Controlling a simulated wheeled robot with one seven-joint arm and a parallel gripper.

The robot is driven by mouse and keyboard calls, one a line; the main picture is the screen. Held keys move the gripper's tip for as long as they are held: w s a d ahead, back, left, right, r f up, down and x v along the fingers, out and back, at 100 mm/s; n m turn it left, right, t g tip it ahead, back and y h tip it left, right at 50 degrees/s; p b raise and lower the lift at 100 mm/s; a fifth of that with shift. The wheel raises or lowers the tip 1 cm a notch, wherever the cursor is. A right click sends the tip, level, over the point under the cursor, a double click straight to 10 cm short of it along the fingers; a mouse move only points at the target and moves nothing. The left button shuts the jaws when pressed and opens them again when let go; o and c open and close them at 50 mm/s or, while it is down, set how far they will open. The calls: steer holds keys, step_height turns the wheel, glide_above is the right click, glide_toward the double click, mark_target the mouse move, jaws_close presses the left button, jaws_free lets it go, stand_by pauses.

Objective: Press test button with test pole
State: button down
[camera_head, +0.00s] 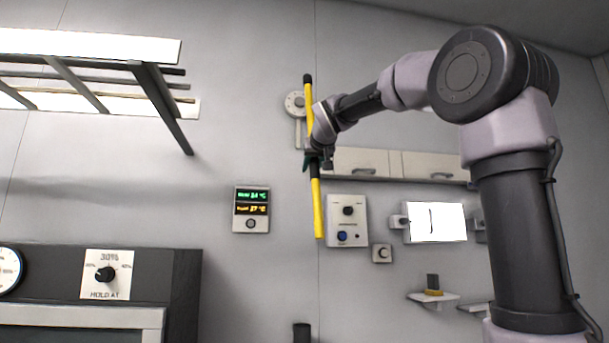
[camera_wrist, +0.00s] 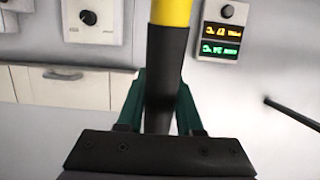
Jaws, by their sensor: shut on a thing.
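The test pole (camera_head: 317,205) is long and yellow, with a black upper tip and a black grip in its middle. My gripper (camera_head: 314,158) is shut on that black grip and holds the pole nearly upright. In the wrist view the green fingers of my gripper (camera_wrist: 160,105) close on the black part of the pole (camera_wrist: 165,60). A round white device (camera_head: 294,104) with a centre disc is on the wall, just left of the pole's upper part in the picture. Whether they touch, and whether this device bears the test button, I cannot tell.
A two-line temperature display (camera_head: 251,209) and a control panel (camera_head: 346,221) with a knob and blue button are on the wall. Cabinets (camera_head: 363,162) and a white screen (camera_head: 436,222) are right. A lit overhead frame (camera_head: 85,45) hangs upper left.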

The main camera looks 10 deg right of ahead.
steer(key=w, duration=1.2)
steer(key=shift+w, duration=0.45)
